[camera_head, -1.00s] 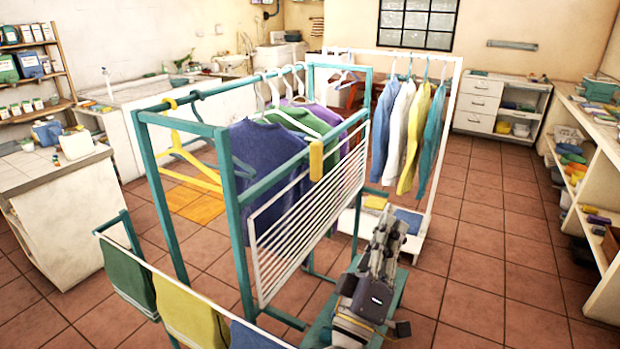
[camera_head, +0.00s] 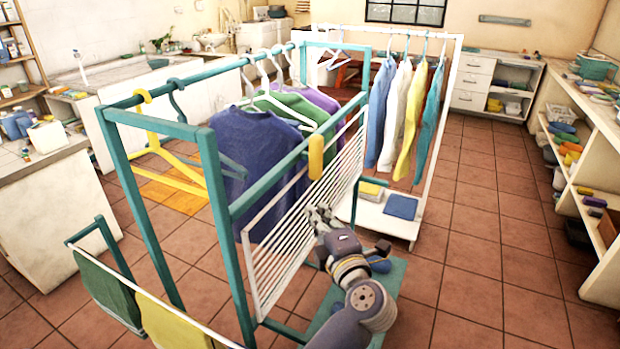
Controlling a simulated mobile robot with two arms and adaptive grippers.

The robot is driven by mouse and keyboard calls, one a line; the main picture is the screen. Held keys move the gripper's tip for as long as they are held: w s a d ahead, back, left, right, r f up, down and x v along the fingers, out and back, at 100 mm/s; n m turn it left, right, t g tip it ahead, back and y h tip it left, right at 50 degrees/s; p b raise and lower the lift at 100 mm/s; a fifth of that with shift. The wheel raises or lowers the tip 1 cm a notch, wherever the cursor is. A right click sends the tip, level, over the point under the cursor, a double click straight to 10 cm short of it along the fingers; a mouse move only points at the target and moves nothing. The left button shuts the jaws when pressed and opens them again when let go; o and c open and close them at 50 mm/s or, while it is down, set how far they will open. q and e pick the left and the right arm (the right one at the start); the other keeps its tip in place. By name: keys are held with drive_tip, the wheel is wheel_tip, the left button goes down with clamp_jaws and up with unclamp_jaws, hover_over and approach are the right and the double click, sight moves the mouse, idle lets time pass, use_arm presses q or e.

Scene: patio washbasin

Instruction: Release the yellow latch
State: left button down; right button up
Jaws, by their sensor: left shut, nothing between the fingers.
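The yellow latch (camera_head: 316,157) is a small upright block on the teal top rail of the clothes rack (camera_head: 262,193), at the upper edge of the white grille panel (camera_head: 305,205). The panel stands upright along the rack's near right side. My left gripper (camera_head: 317,213) is in front of the panel, below the latch and apart from it. Its fingers are shut and empty, and point up and to the left. Whether the fingertips touch the panel's bars is hard to tell. My right gripper is out of view.
Blue, green and purple shirts (camera_head: 252,160) hang inside the rack, with a yellow hanger (camera_head: 170,155) at left. A white rack (camera_head: 452,120) with more shirts stands behind. Towels (camera_head: 108,290) hang on a low rail at front left. The tiled floor at right is clear.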

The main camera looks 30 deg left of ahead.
sight(312, 180)
use_arm(q)
drive_tip(key=p+x, duration=0.1)
drive_tip(key=x, duration=0.3)
drive_tip(key=w+d+p+x, duration=0.1)
drive_tip(key=p+x, duration=0.1)
drive_tip(key=x, duration=0.2)
drive_tip(key=w+p+x, duration=0.1)
drive_tip(key=x, duration=0.3)
drive_tip(key=shift+w+d, duration=0.1)
drive_tip(key=shift+w, duration=0.2)
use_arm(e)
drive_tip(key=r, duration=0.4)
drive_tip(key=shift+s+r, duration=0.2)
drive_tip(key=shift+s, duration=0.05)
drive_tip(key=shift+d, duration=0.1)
use_arm(q)
drive_tip(key=shift+f, duration=0.1)
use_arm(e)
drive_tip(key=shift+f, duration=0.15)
